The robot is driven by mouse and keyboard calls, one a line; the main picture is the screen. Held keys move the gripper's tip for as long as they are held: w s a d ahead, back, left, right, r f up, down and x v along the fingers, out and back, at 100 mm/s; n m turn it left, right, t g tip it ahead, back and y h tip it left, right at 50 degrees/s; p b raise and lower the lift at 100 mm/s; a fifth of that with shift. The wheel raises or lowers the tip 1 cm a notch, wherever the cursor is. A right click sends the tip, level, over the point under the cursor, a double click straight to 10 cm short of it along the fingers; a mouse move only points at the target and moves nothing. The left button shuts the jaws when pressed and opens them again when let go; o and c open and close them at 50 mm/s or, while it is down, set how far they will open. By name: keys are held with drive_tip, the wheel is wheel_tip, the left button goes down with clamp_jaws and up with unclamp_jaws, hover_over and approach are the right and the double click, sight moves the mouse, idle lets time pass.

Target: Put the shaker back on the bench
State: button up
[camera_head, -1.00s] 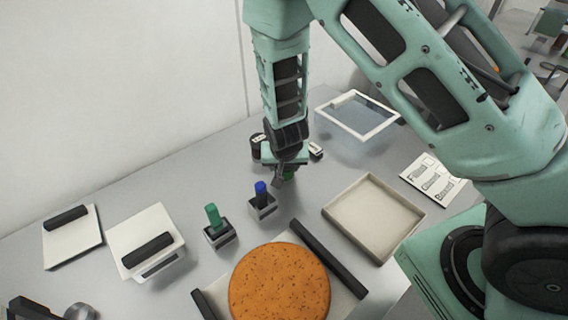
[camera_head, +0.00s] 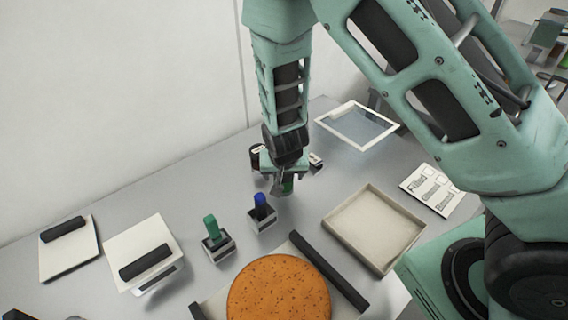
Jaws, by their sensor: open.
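My gripper (camera_head: 283,180) points down over the back middle of the bench (camera_head: 185,185), with its jaws open. A small green object (camera_head: 288,186) stands at the fingertips, partly hidden by the gripper; it may be the shaker, but I cannot tell for sure. It appears to stand on the bench. A dark cylinder with a pale label (camera_head: 256,156) stands just left of the gripper, and a small dark and white piece (camera_head: 316,162) is just right of it; both are partly hidden.
A round orange cake (camera_head: 278,290) is nearer. A beige tray (camera_head: 373,267), a white-framed pane (camera_head: 394,133) and a label card (camera_head: 431,188) lie right. Lidded boxes (camera_head: 142,238) stand left.

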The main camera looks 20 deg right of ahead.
drive_tip(key=v, duration=0.9)
drive_tip(key=s+a+r+n+g, duration=0.1)
drive_tip(key=s+r+n, duration=0.3)
drive_tip(key=s, duration=0.4)
drive_tip(key=s+a+r+n+g+y, duration=0.1)
drive_tip(key=s+a+r+n+g, duration=0.1)
drive_tip(key=s, duration=0.5)
drive_tip(key=s+a+r+n+g+y, duration=0.1)
drive_tip(key=s+a+r+n, duration=0.1)
drive_tip(key=s+r+n, duration=0.3)
drive_tip(key=s+r, duration=0.1)
drive_tip(key=s, duration=0.2)
drive_tip(key=shift+s+r+n, duration=0.25)
drive_tip(key=shift+s+n, duration=0.05)
drive_tip(key=shift+a+f, duration=0.1)
wheel_tip(320, 180, down, 3)
drive_tip(key=b, duration=0.2)
drive_tip(key=shift+b, duration=0.35)
